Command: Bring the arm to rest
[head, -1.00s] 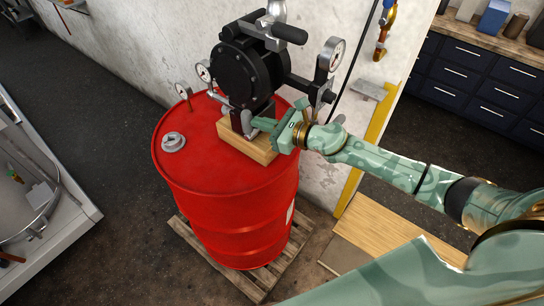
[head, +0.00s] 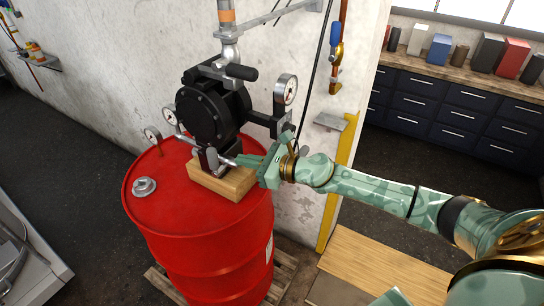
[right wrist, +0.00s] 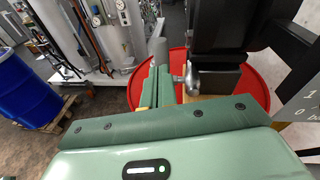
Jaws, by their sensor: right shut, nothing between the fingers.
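My right gripper (head: 243,160) is shut and empty. Its green fingers point left, close to the foot of the black pump (head: 212,115), above the wooden block (head: 222,183) on the red drum (head: 195,225). I cannot tell whether the fingertips touch the pump's small lever. In the right wrist view the fingers (right wrist: 158,86) lie together beside a metal lever knob (right wrist: 191,78), with the red drum top (right wrist: 262,90) below. My right arm reaches in from the right. My left gripper is not in view.
Gauges (head: 285,88) and a pipe surround the pump. A concrete wall (head: 110,75) stands behind the drum, with a small shelf (head: 331,122) at its end. A blue drum (right wrist: 25,88) stands at left in the wrist view. Dark drawers (head: 455,115) stand at the back right.

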